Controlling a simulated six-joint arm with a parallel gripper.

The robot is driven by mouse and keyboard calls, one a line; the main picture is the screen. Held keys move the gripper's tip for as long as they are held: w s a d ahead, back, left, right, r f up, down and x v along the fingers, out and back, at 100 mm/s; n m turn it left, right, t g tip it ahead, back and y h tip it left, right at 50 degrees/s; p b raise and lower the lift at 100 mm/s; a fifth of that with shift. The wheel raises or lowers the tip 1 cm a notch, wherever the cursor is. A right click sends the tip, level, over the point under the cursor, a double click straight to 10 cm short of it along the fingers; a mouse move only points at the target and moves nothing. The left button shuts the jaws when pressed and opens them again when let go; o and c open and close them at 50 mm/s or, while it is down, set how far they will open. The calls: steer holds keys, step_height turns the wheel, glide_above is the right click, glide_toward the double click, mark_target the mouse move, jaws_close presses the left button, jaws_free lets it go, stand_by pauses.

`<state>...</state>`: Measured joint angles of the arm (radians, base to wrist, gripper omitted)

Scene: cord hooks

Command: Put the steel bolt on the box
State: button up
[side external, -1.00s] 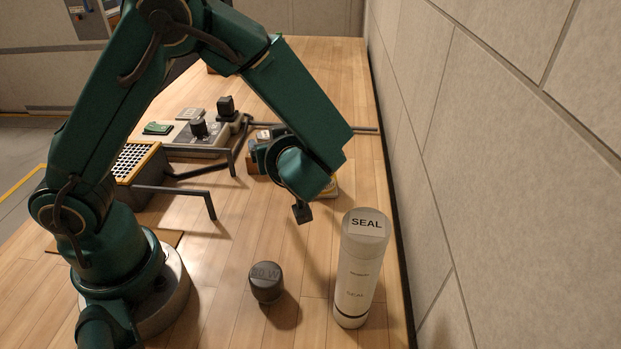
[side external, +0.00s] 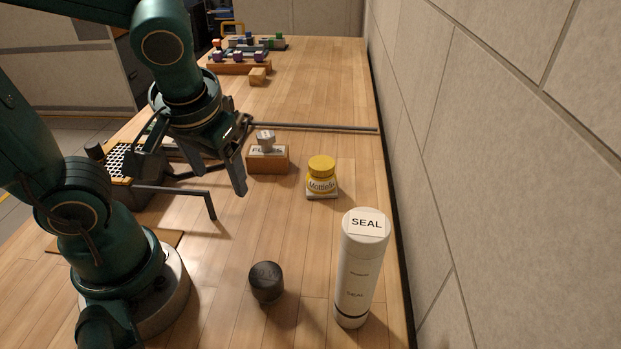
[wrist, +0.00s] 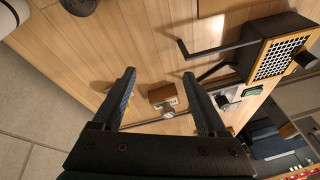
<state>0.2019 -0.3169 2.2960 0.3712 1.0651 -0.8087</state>
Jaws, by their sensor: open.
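A small brown box (side external: 267,161) with a white label on top stands mid-table in the side view. A grey metal piece (side external: 265,139), which looks like the steel bolt, appears upright on or just behind the box's top. In the wrist view the box (wrist: 161,93) shows between my fingers, some way beyond them, with a small pale grey piece (wrist: 169,109) at its edge. My gripper (side external: 192,172) is open and empty, above the table to the left of the box in the side view. Its spread fingers (wrist: 159,75) also show in the wrist view.
A yellow-lidded jar (side external: 321,178), a white SEAL cylinder (side external: 361,268) and a dark round weight (side external: 266,281) stand on the table. Black bars (side external: 211,202) project from a grille-topped unit (side external: 127,165) at left. A long rod (side external: 315,127) crosses behind the box. The wall bounds the right.

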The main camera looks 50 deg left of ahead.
steer(key=shift+s+d+r+m+t+h, duration=0.1)
steer(key=shift+d+r+m+t+h, duration=0.5)
steer(key=shift+m, duration=0.25)
steer(key=shift+d+r+m+t+h, duration=0.35)
steer(key=shift+d+m+t+h, duration=0.2)
steer(key=shift+d+m, duration=0.2)
steer(key=shift+s+d+r+m+t+h, duration=0.1)
steer(key=shift+d+r+m+t+h, duration=0.45)
steer(key=shift+m, duration=0.35)
